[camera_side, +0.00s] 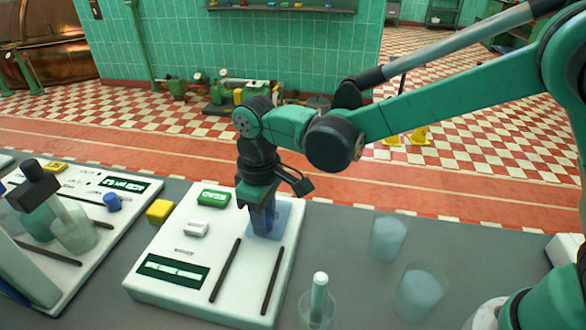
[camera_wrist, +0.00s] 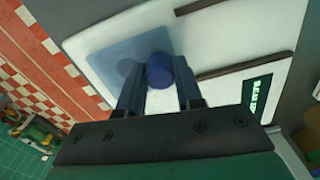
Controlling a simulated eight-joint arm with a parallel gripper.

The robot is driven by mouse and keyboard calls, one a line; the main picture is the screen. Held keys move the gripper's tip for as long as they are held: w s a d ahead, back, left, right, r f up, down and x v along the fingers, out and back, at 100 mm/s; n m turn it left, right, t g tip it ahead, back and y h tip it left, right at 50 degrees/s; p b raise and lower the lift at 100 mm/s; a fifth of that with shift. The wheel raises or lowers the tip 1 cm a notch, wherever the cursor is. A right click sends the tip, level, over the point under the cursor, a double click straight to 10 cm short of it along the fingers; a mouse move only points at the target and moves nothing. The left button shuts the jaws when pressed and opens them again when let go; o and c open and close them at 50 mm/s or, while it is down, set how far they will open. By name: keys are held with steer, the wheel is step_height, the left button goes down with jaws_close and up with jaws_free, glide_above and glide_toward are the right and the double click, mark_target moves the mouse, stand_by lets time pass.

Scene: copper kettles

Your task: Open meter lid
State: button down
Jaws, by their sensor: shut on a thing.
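The white meter (camera_side: 180,249) lies on the grey bench, with a dark display (camera_side: 172,272), a green block (camera_side: 213,197), a white block (camera_side: 195,229) and two dark bars. Its lid (camera_side: 284,212) is a see-through blue square at the far right corner; it also shows in the wrist view (camera_wrist: 108,58). My gripper (camera_side: 262,222) points down over the lid. In the wrist view my gripper (camera_wrist: 159,82) has a finger on each side of the round blue knob (camera_wrist: 159,68) and is shut on it. The side view mostly hides the knob. I cannot tell whether the lid is raised.
A yellow block (camera_side: 160,211) sits left of the meter. Another white unit (camera_side: 75,225) with a blue knob (camera_side: 112,202) and glassware stands further left. Clear beakers (camera_side: 388,238) (camera_side: 418,293) and a beaker with a tube (camera_side: 319,298) stand to the right and front.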

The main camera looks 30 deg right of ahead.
mark_target(247, 279)
steer(key=s+a, duration=0.6)
steer(key=shift+s+a, duration=0.1)
steer(key=c, duration=0.6)
jaws_free()
steer(key=shift+o, duration=0.2)
steer(key=shift+r, duration=2.85)
